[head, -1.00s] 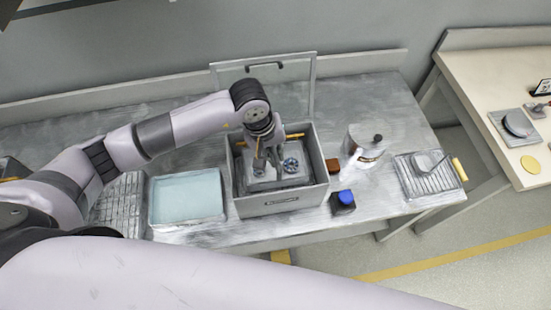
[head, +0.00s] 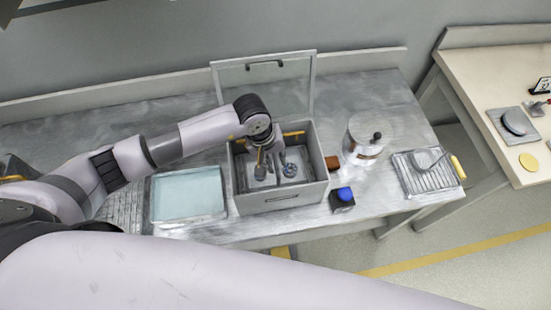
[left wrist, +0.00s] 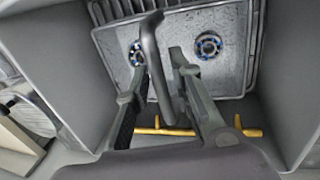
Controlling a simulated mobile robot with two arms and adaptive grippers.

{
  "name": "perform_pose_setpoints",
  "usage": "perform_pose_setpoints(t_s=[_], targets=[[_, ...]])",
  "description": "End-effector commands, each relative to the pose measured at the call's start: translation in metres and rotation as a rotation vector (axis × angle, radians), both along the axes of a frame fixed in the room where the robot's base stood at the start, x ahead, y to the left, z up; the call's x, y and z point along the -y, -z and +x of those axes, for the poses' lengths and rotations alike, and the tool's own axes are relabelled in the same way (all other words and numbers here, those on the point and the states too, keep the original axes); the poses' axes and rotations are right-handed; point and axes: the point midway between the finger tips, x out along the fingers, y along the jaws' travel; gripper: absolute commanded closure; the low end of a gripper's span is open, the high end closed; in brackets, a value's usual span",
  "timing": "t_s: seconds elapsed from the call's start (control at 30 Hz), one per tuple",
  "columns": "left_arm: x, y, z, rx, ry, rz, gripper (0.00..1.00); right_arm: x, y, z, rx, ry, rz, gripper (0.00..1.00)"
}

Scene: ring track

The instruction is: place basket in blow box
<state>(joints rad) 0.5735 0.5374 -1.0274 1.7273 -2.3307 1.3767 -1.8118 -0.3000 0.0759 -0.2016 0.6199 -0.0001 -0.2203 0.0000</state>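The blow box (head: 282,200) is a grey open-topped box on the bench with its clear framed lid (head: 312,85) raised behind it. The basket (head: 292,176) is a grey tray inside the box, low between the walls, holding rings with blue marks. In the left wrist view the basket (left wrist: 232,75) shows ahead, and its dark bar handle (left wrist: 152,60) runs between my fingers. My left gripper (head: 270,163) reaches into the box from above. Its fingers (left wrist: 160,65) stand apart around the handle, with a visible gap on the right side. My right gripper is not in view.
A pale blue tray (head: 188,195) lies left of the box. Yellow bars (left wrist: 165,131) show inside the box.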

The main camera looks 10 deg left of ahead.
Motion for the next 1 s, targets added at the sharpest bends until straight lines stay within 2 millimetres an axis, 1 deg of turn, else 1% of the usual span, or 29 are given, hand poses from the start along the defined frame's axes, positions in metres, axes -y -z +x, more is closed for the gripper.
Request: perform_pose_setpoints(t_s=[0.03, 0.07, 0.37, 0.47, 0.5, 0.57, 0.8, 1.0], targets=[[0.000, 0.000, 0.000, 0.000, 0.000, 0.000, 0.73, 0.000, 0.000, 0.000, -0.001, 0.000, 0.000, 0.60], [0.000, 0.000, 0.000, 0.000, 0.000, 0.000, 0.71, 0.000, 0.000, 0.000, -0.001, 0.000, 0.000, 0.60], [0.000, -0.001, 0.000, -0.001, 0.000, 0.000, 0.71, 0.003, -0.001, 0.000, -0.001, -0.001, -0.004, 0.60], [0.000, -0.005, 0.000, -0.001, 0.000, -0.001, 0.71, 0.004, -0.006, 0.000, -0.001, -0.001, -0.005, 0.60], [-0.001, -0.008, 0.001, 0.003, 0.001, -0.001, 0.71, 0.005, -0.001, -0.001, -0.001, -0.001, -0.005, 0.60], [-0.003, -0.017, 0.000, 0.004, 0.002, 0.000, 0.71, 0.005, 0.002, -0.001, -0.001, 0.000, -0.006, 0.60], [-0.014, -0.068, -0.004, 0.007, 0.002, 0.000, 0.71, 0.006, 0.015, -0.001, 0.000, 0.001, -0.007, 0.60], [-0.022, -0.102, -0.008, 0.003, 0.000, 0.000, 0.71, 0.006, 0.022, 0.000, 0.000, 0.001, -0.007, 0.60]])
